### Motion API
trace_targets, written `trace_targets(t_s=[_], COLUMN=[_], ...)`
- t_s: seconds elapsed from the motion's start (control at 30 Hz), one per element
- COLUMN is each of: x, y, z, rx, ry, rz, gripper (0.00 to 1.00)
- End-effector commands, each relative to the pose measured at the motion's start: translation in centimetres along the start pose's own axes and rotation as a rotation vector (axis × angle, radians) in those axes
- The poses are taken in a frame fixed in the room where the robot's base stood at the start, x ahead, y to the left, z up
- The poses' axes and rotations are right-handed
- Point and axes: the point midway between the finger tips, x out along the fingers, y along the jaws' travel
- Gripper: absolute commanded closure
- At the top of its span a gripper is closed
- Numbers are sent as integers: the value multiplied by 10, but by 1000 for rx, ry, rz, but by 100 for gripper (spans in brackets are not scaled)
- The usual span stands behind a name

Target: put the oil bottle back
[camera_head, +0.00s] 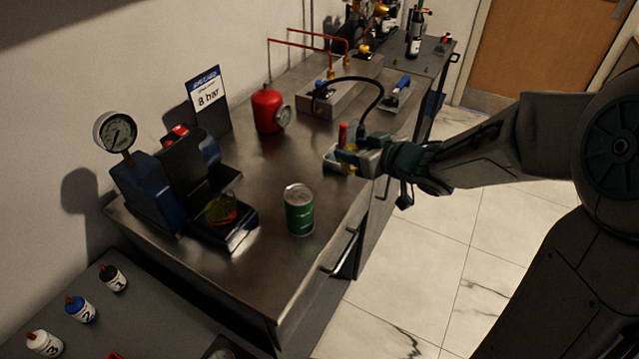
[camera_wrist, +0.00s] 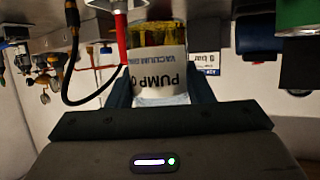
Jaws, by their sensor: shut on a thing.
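My gripper (camera_head: 358,160) is shut on the oil bottle (camera_wrist: 158,65), just above or at the right edge of the metal bench. That view seems inverted, so the bottle looks upright. In the head view, only a yellowish part of the bottle (camera_head: 347,157) shows between the fingers, and the rest is hidden. I cannot tell whether its base touches anything.
A red upright piece (camera_head: 343,133) and a black hose (camera_head: 372,85) are close to my gripper. A green can (camera_head: 299,209), red gauge tank (camera_head: 268,110) and blue press-like device (camera_head: 165,180) stand on the bench (camera_head: 265,185). Small numbered bottles (camera_head: 80,308) sit at lower left.

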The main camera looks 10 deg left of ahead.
Motion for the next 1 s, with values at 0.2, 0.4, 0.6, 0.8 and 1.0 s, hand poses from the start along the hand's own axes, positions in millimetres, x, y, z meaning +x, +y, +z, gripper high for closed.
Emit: trace_targets(t_s=[0.2, 0.4, 0.6, 0.8, 1.0], x=[48, 69, 78, 87, 86], y=[-31, -46, -48, -48, -48], z=[18, 20, 36, 56, 56], rx=[0, -1, 3, 1, 0], ry=[1, 1, -2, -1, 0], rz=[-4, -1, 0, 0, 1], gripper=[80, 80, 80, 80, 80])
